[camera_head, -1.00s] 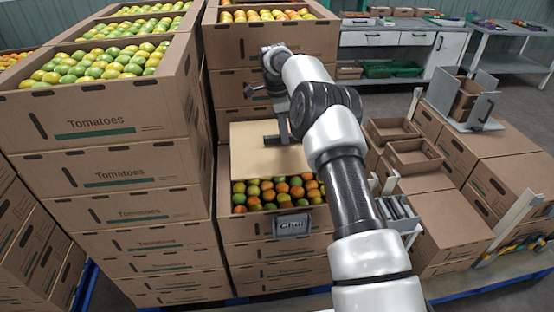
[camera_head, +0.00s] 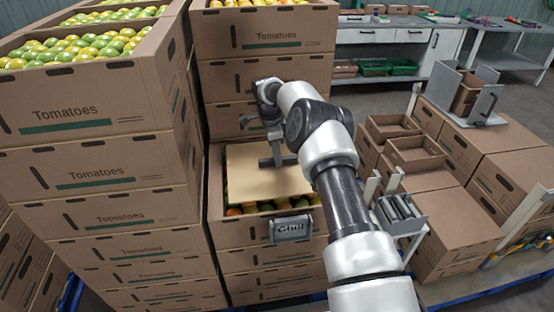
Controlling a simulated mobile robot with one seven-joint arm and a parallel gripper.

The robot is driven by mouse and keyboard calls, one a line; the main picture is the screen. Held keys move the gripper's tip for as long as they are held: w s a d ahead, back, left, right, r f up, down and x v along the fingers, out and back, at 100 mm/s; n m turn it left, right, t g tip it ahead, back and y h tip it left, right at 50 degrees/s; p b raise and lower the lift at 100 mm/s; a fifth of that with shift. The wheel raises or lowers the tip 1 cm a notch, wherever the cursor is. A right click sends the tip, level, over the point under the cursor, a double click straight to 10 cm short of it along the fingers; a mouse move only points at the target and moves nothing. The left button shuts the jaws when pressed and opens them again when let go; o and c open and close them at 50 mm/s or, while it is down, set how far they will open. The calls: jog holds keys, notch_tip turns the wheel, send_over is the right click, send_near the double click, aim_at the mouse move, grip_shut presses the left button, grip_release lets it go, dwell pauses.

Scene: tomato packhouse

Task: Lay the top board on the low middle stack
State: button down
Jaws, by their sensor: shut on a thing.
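The top board (camera_head: 262,184) is a flat tan sheet over the open tomato box of the low middle stack (camera_head: 236,236). It covers most of the fruit. A strip of red, orange and green tomatoes (camera_head: 262,207) shows along the front edge. My gripper (camera_head: 277,162) is shut on the board near its back right part; the fingertips are partly hidden. I cannot tell whether the board rests on the box rim or hangs just above it.
A taller tomato stack (camera_head: 90,181) stands close on the left. Another tall stack (camera_head: 268,78) rises right behind. Workbenches (camera_head: 400,35) stand at the back.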

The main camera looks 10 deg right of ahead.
jog(key=shift+f, duration=0.6)
jog(key=c, duration=1.6)
grip_release()
jog(key=shift+c, duration=0.2)
